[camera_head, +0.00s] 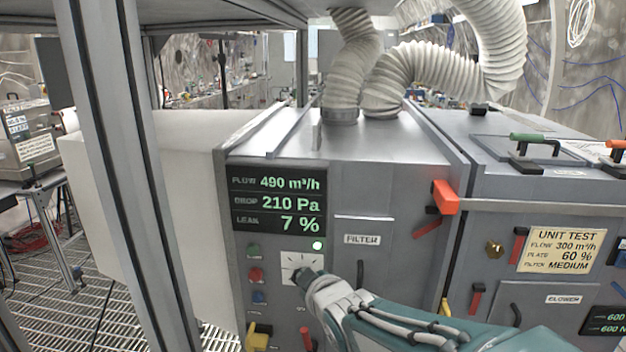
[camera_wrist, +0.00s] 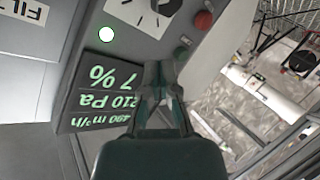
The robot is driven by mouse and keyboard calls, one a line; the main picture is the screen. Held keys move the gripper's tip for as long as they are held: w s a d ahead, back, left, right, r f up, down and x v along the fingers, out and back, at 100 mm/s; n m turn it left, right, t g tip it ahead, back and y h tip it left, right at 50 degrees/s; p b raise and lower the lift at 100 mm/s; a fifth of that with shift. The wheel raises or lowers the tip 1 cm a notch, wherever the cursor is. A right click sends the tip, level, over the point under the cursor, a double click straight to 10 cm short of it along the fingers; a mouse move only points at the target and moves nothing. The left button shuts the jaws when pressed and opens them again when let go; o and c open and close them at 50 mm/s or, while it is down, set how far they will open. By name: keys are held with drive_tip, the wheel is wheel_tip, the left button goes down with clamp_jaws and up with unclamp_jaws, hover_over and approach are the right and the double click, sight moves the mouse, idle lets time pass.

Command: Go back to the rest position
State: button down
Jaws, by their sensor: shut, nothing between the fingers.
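My gripper (camera_head: 303,277) is in front of the grey filter unit's panel (camera_head: 345,283) in the head view, with its tip over the white dial plate (camera_head: 300,262). The dial's knob is largely hidden by the gripper. In the wrist view the gripper (camera_wrist: 163,68) is shut and empty, its fingers together near the edge of the dark display (camera_wrist: 100,95). The display (camera_head: 278,200) reads flow 490 m³/h, drop 210 Pa and leak 7 %. A green lamp (camera_head: 317,245) is lit just below it. I cannot tell whether the fingertips touch the panel.
Green, red and blue buttons (camera_head: 256,275) sit left of the dial. A red-orange handle (camera_head: 445,196) juts out at the unit's right edge. A metal post (camera_head: 125,150) stands at the left. The blower unit (camera_head: 540,230) is at the right. White hoses (camera_head: 450,65) rise above.

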drive_tip(key=s+d+m+g+h, duration=0.3)
drive_tip(key=s+d+m+h, duration=0.3)
drive_tip(key=s+d, duration=0.6)
drive_tip(key=s+d+f+m+g, duration=0.2)
drive_tip(key=s+d+m+g, duration=0.2)
drive_tip(key=s, duration=0.7)
drive_tip(key=d+m, duration=0.2)
drive_tip(key=d, duration=0.1)
drive_tip(key=shift+s+d+f, duration=0.15)
drive_tip(key=shift+s+f, duration=0.05)
drive_tip(key=shift+f, duration=0.15)
